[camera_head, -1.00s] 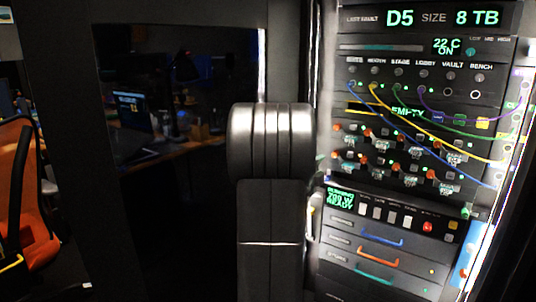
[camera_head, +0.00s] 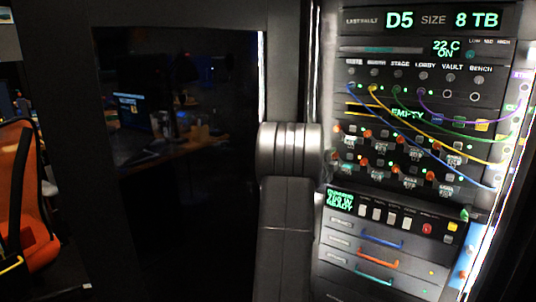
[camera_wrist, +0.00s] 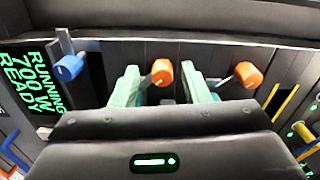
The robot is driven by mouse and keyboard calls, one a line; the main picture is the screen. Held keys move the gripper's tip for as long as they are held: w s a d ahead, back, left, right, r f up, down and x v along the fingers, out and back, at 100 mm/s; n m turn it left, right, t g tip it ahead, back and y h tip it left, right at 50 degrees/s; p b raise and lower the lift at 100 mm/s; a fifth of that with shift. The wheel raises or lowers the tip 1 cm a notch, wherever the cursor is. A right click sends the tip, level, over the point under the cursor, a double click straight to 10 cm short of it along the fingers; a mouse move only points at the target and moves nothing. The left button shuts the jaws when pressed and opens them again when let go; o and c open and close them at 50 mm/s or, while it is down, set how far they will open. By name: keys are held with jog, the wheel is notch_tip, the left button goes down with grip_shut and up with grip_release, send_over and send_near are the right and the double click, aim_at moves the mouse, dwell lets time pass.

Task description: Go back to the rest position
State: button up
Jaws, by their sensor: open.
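My gripper (camera_wrist: 160,74) shows in the wrist view as two pale green fingers, held apart and open. An orange-tipped lever (camera_wrist: 162,72) appears between the fingers in that view; I cannot tell how far off it is, and I see no grip on it. In the head view, one of my dark grey arm links stands in front of the left edge of the rack (camera_head: 419,58). The gripper itself cannot be made out there.
The rack holds cables, switches and a lower unit with coloured handles, including an orange handle (camera_head: 377,257). The wrist view shows a second orange-tipped lever (camera_wrist: 248,74), a blue-tipped lever (camera_wrist: 68,67) and a green-lettered display (camera_wrist: 28,82). An orange chair (camera_head: 28,205) stands far left.

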jog(key=shift+s+n+p, duration=0.1)
jog(key=shift+n+p, duration=5.05)
jog(key=shift+n, duration=3.15)
jog(key=shift+s, duration=0.1)
